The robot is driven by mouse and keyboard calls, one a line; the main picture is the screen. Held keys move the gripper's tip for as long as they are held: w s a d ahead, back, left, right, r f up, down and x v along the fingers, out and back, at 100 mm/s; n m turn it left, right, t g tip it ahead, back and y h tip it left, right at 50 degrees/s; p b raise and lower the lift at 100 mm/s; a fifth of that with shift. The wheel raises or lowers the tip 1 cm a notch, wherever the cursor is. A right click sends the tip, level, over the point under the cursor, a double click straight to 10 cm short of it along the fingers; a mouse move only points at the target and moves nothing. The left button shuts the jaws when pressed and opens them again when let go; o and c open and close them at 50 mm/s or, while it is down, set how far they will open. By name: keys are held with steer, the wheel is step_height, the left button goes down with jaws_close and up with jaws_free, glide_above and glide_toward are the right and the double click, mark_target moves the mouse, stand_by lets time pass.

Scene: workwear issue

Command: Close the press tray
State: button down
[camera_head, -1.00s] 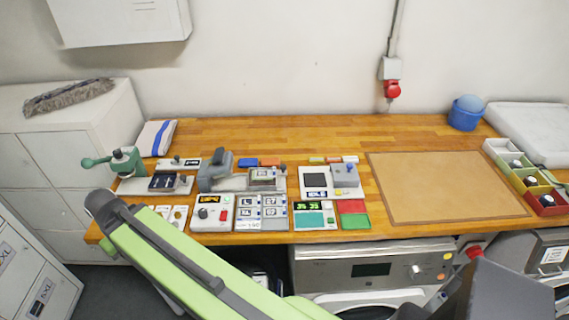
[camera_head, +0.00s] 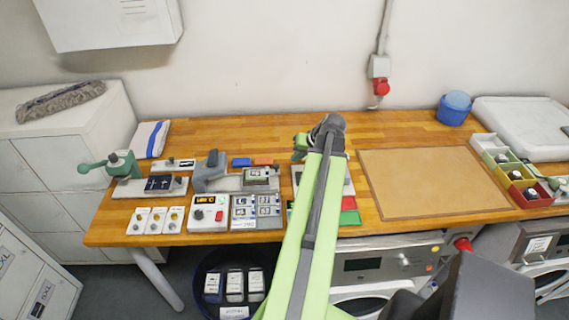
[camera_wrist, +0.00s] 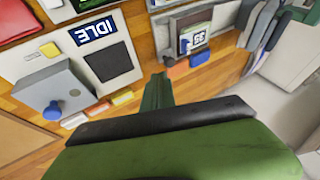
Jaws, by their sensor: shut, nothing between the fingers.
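The grey press (camera_head: 208,172) stands left of centre on the wooden worktop. Its tray (camera_head: 246,187) extends to the right of the press head and carries a small framed piece (camera_head: 262,174). In the wrist view, what looks like this tray (camera_wrist: 184,20) is at the top, with the numbered piece (camera_wrist: 194,38) on it. My gripper (camera_head: 301,146) is above the worktop, right of and behind the tray, apart from it. In the wrist view my gripper (camera_wrist: 158,85) shows green fingers, shut and empty, pointing at bare wood.
A device with an IDLE screen (camera_wrist: 91,34) and a grey box with a blue knob (camera_wrist: 55,92) lies beside my gripper, mostly behind my arm in the head view. Blue (camera_head: 241,162) and orange (camera_head: 263,161) blocks lie behind the tray. The brown mat (camera_head: 430,180) at right is clear.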

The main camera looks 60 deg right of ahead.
steer(key=s+d, duration=0.2)
steer(key=s, duration=0.1)
steer(key=shift+m, duration=0.3)
steer(key=b+x, duration=0.6)
steer(key=x, duration=0.1)
steer(key=b+x, duration=0.3)
steer(key=shift+d+f, duration=0.2)
steer(key=shift+d, duration=0.2)
steer(key=shift+w+a+r, duration=0.15)
steer(key=shift+w+a, duration=0.2)
steer(key=shift+w, duration=0.25)
steer(key=shift+w+a+r, duration=0.15)
steer(key=shift+w+a, duration=0.2)
steer(key=shift+w, duration=0.3)
steer(key=shift+w+a+h, duration=0.25)
steer(key=shift+w+h, duration=0.05)
steer(key=shift+w, duration=0.2)
